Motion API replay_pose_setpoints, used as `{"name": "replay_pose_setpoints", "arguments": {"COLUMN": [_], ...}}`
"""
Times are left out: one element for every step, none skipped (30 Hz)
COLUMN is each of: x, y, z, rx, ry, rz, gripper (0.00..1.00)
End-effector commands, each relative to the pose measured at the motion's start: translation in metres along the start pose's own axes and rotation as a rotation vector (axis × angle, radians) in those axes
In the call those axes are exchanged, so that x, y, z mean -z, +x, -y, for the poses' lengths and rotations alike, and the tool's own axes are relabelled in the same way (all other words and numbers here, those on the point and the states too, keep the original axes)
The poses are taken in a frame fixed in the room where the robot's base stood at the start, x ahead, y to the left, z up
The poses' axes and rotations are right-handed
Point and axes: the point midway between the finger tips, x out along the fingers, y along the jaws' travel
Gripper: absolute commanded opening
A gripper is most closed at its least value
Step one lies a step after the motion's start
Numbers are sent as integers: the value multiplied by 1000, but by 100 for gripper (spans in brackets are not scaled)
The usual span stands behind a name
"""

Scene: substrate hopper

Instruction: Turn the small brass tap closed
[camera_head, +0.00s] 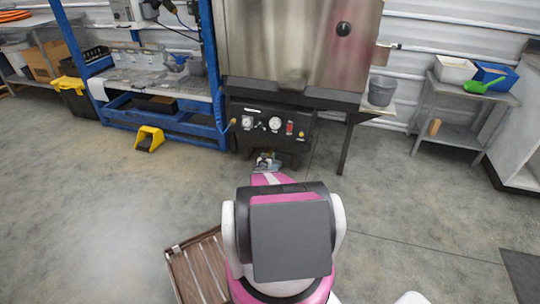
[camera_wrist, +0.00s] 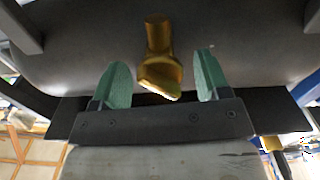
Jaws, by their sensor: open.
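The small brass tap (camera_wrist: 160,62) shows in the wrist view as a round stem with a slanted, wider handle at its lower end, against a dark grey rounded surface. My gripper (camera_wrist: 156,82) is open, with one green finger on each side of the tap handle. Gaps show on both sides, and I see no contact. Whether the handle is fully within finger depth is hard to tell. In the head view my gripper (camera_head: 267,162) is low, just in front of the black control panel (camera_head: 270,127); I cannot make out the tap there.
The metal hopper (camera_head: 297,42) stands above the panel on dark legs. A blue-framed bench (camera_head: 165,122) and yellow wedge (camera_head: 149,138) are left. A grey bucket (camera_head: 380,91) and side table (camera_head: 450,138) are right. A slatted wooden crate (camera_head: 201,268) lies near my base. Floor at right is clear.

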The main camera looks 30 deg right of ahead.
Motion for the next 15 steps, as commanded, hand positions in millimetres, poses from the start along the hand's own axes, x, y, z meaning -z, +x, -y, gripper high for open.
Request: {"name": "replay_pose_setpoints", "arguments": {"x": [0, 0, 0, 0, 0, 0, 0, 0, 0, 0, 0, 0, 0, 0, 0], "y": [1, 1, 2, 2, 1, 1, 1, 1, 1, 1, 1, 1, 1, 1, 1], "z": [1, 1, 1, 1, 1, 1, 1, 1, 1, 1, 1, 1, 1, 1, 1], "rx": [0, 0, 0, -1, -1, -1, -1, -1, -1, -1, -1, -1, -1, 0, 0], "ry": [0, 0, 0, 0, 0, 0, 0, 0, 0, 0, 0, 0, 0, 0, 0], "rz": [0, 0, 0, 0, 1, 0, 0, 0, 0, 0, 0, 0, 0, 0, 0], "gripper": [69, 69, 69, 69, 69, 69, 69, 69, 66, 56, 46, 33, 24, 20, 20]}}
